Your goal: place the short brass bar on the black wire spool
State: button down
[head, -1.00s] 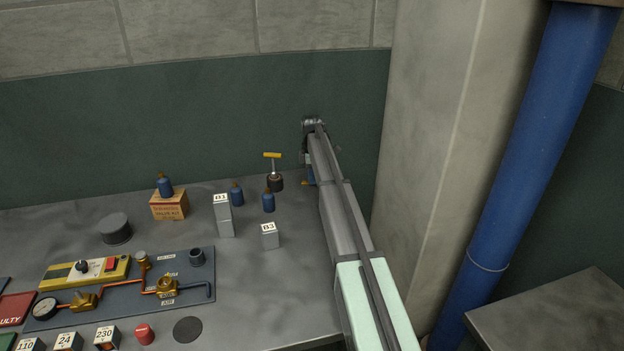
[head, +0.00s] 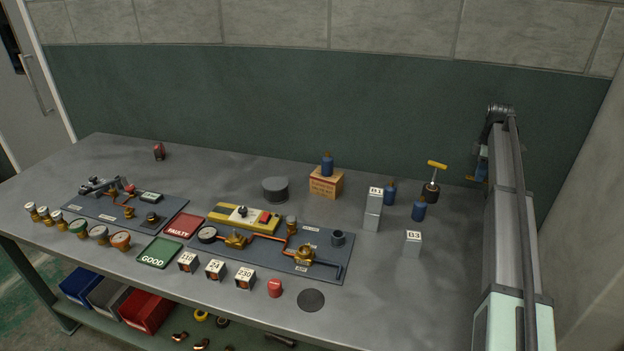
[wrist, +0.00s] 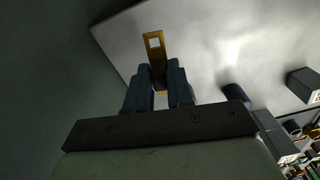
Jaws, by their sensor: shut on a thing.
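My gripper (wrist: 160,84) is shut on the short brass bar (wrist: 154,46), a flat gold piece with a rectangular opening that sticks out beyond the fingertips. In the head view my gripper (head: 482,168) is at the right end of the bench, and the yellow end of the bar (head: 471,178) shows at its left. The bar is held above the bench top. A dark grey, round, spool-like piece (head: 275,189), which I take for the black wire spool, stands at the back middle of the bench. Nothing shows on its top.
Between gripper and spool stand a yellow T-handled tool (head: 432,184), blue bottles (head: 419,209), grey blocks B1 (head: 373,212) and B3 (head: 413,243), and a cardboard box (head: 325,184) with a bottle on top. A pipe board (head: 285,262) lies in front of the spool.

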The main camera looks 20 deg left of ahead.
notch_tip(320, 180, up, 11)
jog(key=w+a, duration=0.1)
jog(key=a, duration=1.9)
jog(key=n, duration=0.2)
send_over(275, 183)
notch_tip(275, 183, down, 4)
jog(key=shift+w+f, duration=0.1)
jog(key=shift+f, duration=5.5)
jog(key=shift+f, duration=0.15)
jog(key=c, duration=1)
grip_release()
